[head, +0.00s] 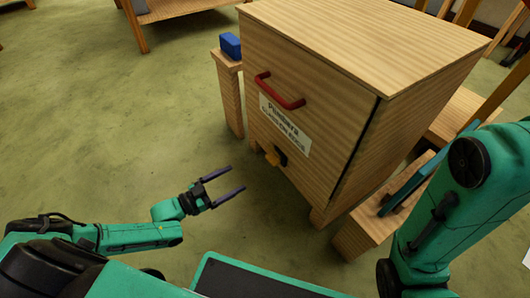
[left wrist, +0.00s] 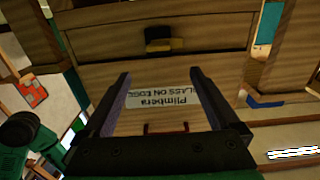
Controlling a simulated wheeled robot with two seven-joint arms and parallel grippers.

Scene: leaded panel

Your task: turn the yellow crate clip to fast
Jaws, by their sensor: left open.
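The wooden crate (head: 310,90) has a red handle and a white label on its front. The yellow clip (head: 273,158) sits on a dark mount low on that front, below the label. In the left wrist view the clip (left wrist: 158,44) shows at the top centre, as a yellowish bar on a dark block, beyond the fingertips. My left gripper (head: 238,178) is open and empty, to the left of and below the clip in the head view, apart from it. Its two fingers point toward the crate. My right gripper is out of view; only my right arm shows at the right.
A blue block (head: 230,45) rests on a wooden stand left of the crate. A low wooden bench (head: 355,238) with a long teal object (head: 412,180) is at the crate's right. The green floor (head: 120,130) left of the crate is clear.

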